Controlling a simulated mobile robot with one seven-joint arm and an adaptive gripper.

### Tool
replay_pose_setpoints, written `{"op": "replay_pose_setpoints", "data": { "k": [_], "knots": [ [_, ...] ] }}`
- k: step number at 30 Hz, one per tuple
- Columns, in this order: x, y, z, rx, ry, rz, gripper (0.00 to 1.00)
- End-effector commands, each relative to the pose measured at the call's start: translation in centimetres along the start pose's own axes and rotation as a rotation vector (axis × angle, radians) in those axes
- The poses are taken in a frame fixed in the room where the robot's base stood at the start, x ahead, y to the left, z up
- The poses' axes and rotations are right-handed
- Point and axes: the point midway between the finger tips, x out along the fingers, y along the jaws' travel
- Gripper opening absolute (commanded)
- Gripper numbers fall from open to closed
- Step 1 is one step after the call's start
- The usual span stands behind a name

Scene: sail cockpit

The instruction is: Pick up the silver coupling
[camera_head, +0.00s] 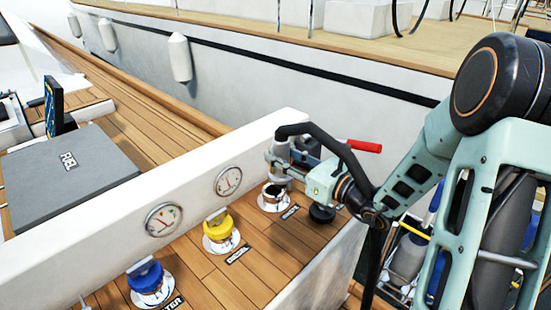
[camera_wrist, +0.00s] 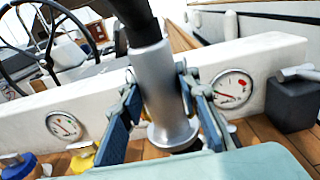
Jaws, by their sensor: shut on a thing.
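The silver coupling (camera_wrist: 160,85) is a smooth metal cylinder with a flared lower rim, on the end of a black hose (camera_wrist: 133,18). My gripper (camera_wrist: 165,115) is shut on it, with one blue-grey finger on each side. In the head view, my gripper (camera_head: 283,163) reaches in from the right. The hose (camera_head: 335,140) arches from the coupling over my wrist. The coupling stands roughly upright over an open deck fitting (camera_head: 275,203) with a white rim. I cannot tell whether its lower end touches the fitting.
A yellow cap (camera_head: 219,229) marked diesel and a blue cap (camera_head: 146,277) sit on deck fittings to the left. A white wall with round gauges (camera_head: 229,181) runs behind them. A black knob (camera_head: 321,213) and a red handle (camera_head: 364,146) are close to my wrist.

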Motion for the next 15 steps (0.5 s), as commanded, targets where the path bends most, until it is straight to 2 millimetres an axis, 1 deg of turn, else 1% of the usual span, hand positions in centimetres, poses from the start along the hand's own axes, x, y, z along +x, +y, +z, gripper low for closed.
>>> {"op": "replay_pose_setpoints", "data": {
  "k": [1, 3, 9, 15],
  "knots": [
    [-0.7, 0.2, 1.3, -0.004, -0.002, -0.003, 0.0],
    [-2.3, 0.7, 1.9, -0.002, -0.001, -0.004, 0.0],
    [-5.9, 2.0, 3.5, -0.002, -0.001, -0.004, 0.0],
    [-8.1, 2.8, 4.4, -0.001, -0.002, -0.002, 0.0]
  ]
}}
